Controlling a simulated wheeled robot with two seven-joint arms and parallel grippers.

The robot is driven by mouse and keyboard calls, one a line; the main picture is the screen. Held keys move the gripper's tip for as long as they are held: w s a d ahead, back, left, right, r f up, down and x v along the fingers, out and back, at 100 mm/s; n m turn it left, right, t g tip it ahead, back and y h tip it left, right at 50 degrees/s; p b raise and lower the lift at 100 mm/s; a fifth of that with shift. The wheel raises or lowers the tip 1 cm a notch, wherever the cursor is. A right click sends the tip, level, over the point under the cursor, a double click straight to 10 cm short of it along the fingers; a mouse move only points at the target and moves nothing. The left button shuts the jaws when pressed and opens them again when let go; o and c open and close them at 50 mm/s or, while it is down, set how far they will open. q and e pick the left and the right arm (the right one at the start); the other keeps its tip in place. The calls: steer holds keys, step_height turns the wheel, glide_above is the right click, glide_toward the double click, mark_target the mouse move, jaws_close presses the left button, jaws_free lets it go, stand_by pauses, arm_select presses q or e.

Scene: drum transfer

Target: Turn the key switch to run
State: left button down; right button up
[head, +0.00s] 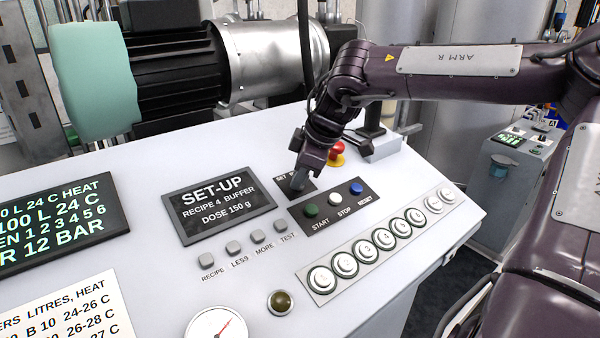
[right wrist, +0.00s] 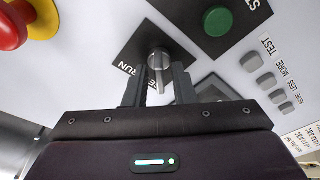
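The key switch (right wrist: 159,60) is a silver round knob with a thin key on a dark square plate (right wrist: 135,52) in the right wrist view. The word RUN shows beside it. In the head view the plate (head: 286,186) shows partly, with "SET" readable; my gripper hides the key. My right gripper (right wrist: 158,80) has its two dark fingers on either side of the key, with a gap visible on both sides. In the head view the right gripper (head: 299,182) points down at the plate. The display (head: 219,205) reads SET-UP, RECIPE 4 BUFFER, DOSE 150 g. My left gripper is out of view.
A red emergency button (head: 337,150) stands just behind the right gripper. Green START (head: 311,211), white STOP (head: 335,199) and blue RESET (head: 356,188) buttons lie in front. A row of round numbered buttons (head: 368,252) runs along the front right. A motor (head: 180,75) stands behind the panel.

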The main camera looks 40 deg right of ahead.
steer(key=shift+m, duration=0.4)
steer(key=m, duration=0.4)
steer(key=shift+m+h, duration=0.3)
steer(key=shift+h, duration=0.1)
steer(key=m, duration=0.3)
steer(key=m+h, duration=0.1)
steer(key=m, duration=0.2)
steer(key=shift+d+m, duration=0.2)
steer(key=shift+m, duration=0.1)
steer(key=m+b, duration=0.1)
steer(key=m, duration=0.2)
steer(key=shift+d+m+h+b, duration=0.1)
steer(key=shift+m+h+b, duration=0.3)
steer(key=shift+m+b, duration=0.95)
steer(key=shift+m+p, duration=0.35)
steer(key=shift+m, duration=0.1)
steer(key=o, duration=0.6)
